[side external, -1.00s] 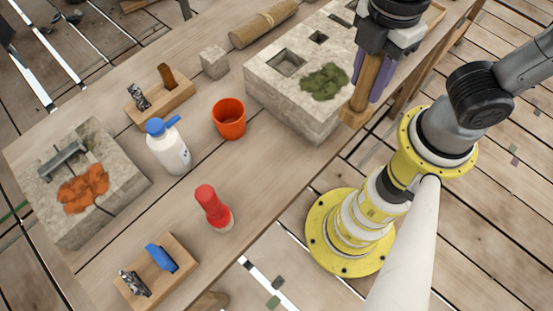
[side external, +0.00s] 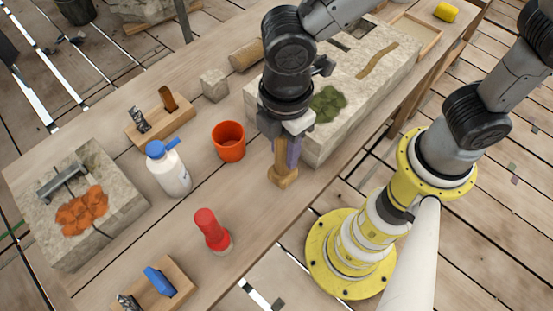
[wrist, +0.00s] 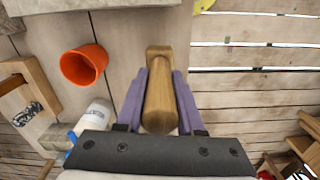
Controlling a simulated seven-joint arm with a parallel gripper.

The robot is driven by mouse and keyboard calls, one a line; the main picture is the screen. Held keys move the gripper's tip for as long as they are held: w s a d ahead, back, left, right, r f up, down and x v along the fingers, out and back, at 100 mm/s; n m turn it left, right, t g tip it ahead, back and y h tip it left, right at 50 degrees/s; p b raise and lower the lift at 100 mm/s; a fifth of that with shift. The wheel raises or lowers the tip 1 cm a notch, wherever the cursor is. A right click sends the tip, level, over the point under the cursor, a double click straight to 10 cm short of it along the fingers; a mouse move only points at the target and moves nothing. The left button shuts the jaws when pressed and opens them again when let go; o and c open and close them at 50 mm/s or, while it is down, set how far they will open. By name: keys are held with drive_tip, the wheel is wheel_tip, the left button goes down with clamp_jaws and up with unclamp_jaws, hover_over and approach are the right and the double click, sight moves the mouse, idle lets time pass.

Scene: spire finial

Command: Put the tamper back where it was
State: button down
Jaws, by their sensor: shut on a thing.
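The tamper (side external: 283,174) is a wooden tool with a round handle and a square block foot. My gripper (side external: 284,148) is shut on its handle and holds it upright, foot down, over the table between the orange cup and the large stone block. In the wrist view the tamper (wrist: 159,100) sits between the purple fingers of my gripper (wrist: 160,98), its square foot beyond them. I cannot tell whether the foot touches the table.
An orange cup (side external: 228,142) stands left of the tamper. The stone block (side external: 385,72) with green patch (side external: 327,103) lies behind it. Bare table lies in front of the tamper.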

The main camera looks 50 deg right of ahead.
sight(276, 164)
drive_tip(key=shift+w+a+f, duration=0.35)
drive_tip(key=shift+f, duration=0.15)
drive_tip(key=shift+w+a+f, duration=0.1)
drive_tip(key=shift+a+f, duration=0.05)
drive_tip(key=shift+f, duration=1.6)
drive_tip(key=shift+f, duration=0.1)
drive_tip(key=c, duration=0.5)
unclamp_jaws()
drive_tip(key=shift+f, duration=0.1)
